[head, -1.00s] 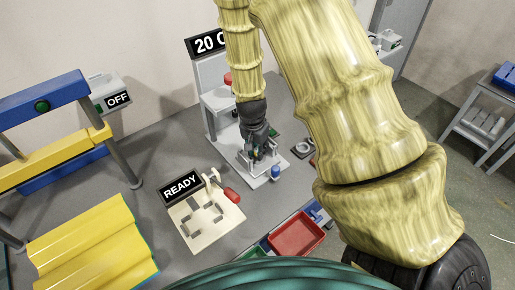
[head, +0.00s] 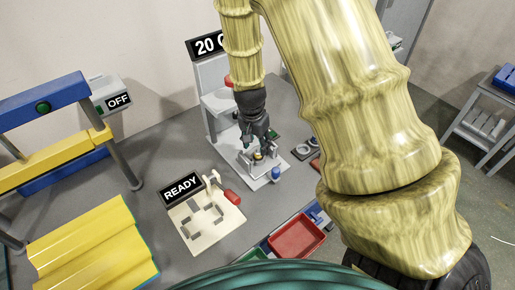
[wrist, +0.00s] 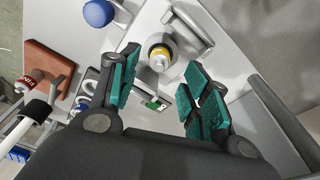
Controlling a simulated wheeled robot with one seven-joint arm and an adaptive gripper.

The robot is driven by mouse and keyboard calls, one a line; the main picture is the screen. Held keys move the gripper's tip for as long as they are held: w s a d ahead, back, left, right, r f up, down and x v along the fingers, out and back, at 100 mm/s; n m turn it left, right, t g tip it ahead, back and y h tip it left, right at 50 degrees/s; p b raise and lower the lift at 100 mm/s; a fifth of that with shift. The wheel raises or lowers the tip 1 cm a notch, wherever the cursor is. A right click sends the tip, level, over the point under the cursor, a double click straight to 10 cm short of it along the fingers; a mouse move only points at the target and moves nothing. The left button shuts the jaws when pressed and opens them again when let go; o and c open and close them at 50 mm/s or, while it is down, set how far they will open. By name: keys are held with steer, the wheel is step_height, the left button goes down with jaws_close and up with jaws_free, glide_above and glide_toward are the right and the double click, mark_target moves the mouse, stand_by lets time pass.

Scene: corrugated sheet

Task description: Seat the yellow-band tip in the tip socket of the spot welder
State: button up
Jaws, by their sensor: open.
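The spot welder (head: 212,85) stands at the back of the bench with a white base plate and a "20 C" sign. The yellow-band tip (wrist: 160,54) stands on that plate, in a dark round seat, beside a grey bracket; how deep it sits I cannot tell. It also shows in the head view (head: 258,156), just below my gripper (head: 257,143). The tip socket is largely hidden by the tip and gripper. In the wrist view my gripper (wrist: 152,96) is open, its green pads apart and empty, with the tip beyond and between them.
A blue round-topped piece (head: 275,173) stands at the plate's front corner. A cream fixture (head: 207,225) with a READY sign is front left. A red tray (head: 297,238) lies at the front edge. A red-brown block (wrist: 45,62) shows left in the wrist view.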

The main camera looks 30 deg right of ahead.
step_height(320, 180, up, 7)
steer(key=a, duration=0.1)
steer(key=shift+s, duration=0.25)
stand_by(0.6)
